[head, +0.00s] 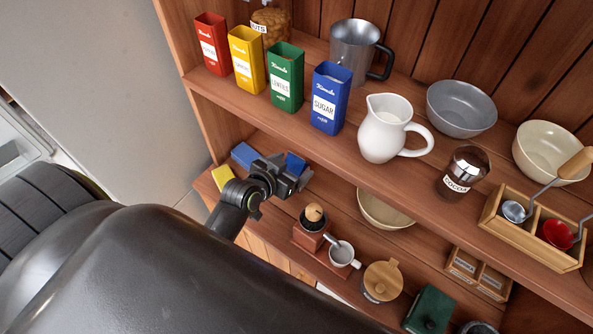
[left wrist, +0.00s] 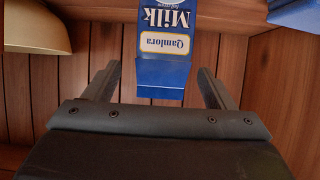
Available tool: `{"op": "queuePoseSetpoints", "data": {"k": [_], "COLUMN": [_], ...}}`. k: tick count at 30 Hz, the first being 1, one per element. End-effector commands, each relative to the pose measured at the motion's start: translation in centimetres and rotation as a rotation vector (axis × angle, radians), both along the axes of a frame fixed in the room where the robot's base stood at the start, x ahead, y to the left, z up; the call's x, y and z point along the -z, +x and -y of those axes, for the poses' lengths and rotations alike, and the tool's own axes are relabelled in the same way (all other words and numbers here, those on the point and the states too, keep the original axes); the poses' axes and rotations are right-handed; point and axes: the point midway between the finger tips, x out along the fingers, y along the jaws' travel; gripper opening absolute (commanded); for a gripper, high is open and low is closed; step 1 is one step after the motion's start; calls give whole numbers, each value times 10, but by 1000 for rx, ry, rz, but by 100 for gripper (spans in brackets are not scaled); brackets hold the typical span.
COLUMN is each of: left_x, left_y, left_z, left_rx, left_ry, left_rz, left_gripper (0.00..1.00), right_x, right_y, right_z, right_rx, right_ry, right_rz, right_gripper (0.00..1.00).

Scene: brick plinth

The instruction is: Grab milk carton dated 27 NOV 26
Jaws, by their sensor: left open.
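A blue milk carton (left wrist: 163,70) with a cream label stands between the fingers of my left gripper (left wrist: 160,84) in the left wrist view. Its print is upside down there, and no date can be read. Gaps show on both sides of the carton, so the gripper is open and not holding it. In the head view the left gripper (head: 288,178) is at the lower shelf, with part of a blue carton (head: 295,164) just beyond it. A second blue carton (head: 243,155) is to its left; its edge shows in the left wrist view (left wrist: 295,14). My right gripper is not in view.
The upper shelf above holds several tins, including a blue sugar tin (head: 329,98), and a white jug (head: 387,128). A yellow box (head: 223,178) is left of the gripper. A cream bowl (head: 384,211) and a coffee grinder (head: 312,229) are to its right.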

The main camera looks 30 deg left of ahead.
Motion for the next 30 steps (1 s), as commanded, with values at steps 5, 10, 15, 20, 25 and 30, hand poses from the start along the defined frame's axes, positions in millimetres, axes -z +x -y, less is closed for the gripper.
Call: {"op": "queuePoseSetpoints", "data": {"k": [5, 10, 15, 20, 25, 30], "left_x": [7, 17, 22, 23, 23, 23], "left_y": [17, 34, 42, 43, 43, 43], "left_z": [1, 2, 3, 3, 3, 3], "left_rx": [0, 0, -1, -1, -1, -1], "left_ry": [-1, -1, 0, 0, 0, 0], "left_rz": [-1, 0, 0, 0, 0, 0], "left_gripper": [78, 78, 78, 78, 67, 45], "right_x": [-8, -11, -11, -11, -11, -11], "right_y": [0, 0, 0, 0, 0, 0], "right_z": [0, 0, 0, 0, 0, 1], "right_rx": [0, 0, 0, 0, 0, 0], "right_ry": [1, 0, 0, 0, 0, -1], "right_rz": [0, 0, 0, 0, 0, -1], "right_gripper": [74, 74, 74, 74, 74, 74]}}
